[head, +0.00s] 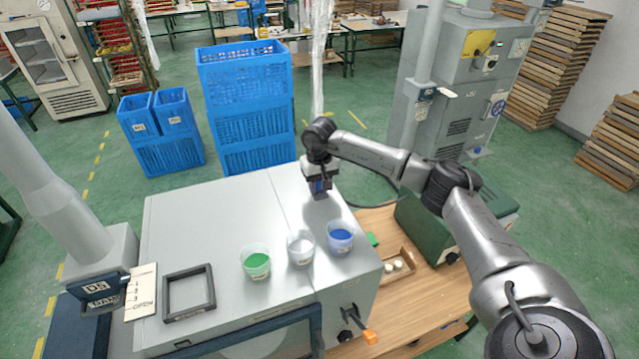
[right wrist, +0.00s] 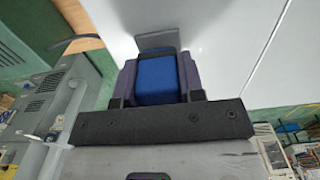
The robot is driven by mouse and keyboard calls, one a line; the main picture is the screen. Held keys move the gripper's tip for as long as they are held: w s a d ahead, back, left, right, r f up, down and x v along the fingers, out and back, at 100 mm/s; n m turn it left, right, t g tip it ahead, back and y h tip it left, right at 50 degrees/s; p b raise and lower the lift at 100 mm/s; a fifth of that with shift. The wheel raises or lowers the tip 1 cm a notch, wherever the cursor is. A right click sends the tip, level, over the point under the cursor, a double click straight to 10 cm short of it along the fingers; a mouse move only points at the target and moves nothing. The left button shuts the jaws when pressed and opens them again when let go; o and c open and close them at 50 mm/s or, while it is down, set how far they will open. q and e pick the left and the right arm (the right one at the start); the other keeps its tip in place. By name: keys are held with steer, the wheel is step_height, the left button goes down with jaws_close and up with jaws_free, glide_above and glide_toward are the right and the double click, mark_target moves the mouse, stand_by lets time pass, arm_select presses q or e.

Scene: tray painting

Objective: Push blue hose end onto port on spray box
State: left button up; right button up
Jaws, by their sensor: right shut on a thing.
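My right gripper (head: 319,190) is above the back right part of the light grey box top (head: 235,215), pointing down. It is shut on a blue piece, which looks like the blue hose end (right wrist: 156,80). In the right wrist view the piece sits between two dark fingers, with a grey flat shape (right wrist: 158,40) just beyond it. I cannot tell whether that shape is a port, or whether the piece touches anything. A thin dark hose (head: 370,186) curves behind the box at the right. My left gripper does not show.
Green (head: 257,265), white (head: 300,248) and blue (head: 340,238) paint cups stand near the box's front right. A dark square frame (head: 189,292) lies at the left. A wooden table (head: 425,290) and green case (head: 425,222) stand at the right. The box top's middle is clear.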

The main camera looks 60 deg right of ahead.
steer(key=shift+f, duration=0.2)
stand_by(0.3)
steer(key=shift+f+b, duration=0.3)
steer(key=shift+b, duration=0.1)
stand_by(0.4)
steer(key=o, duration=1)
steer(key=shift+c, duration=0.2)
steer(key=o, duration=0.5)
steer(key=shift+r, duration=0.15)
steer(key=shift+r+p, duration=2.05)
steer(key=shift+r, duration=0.85)
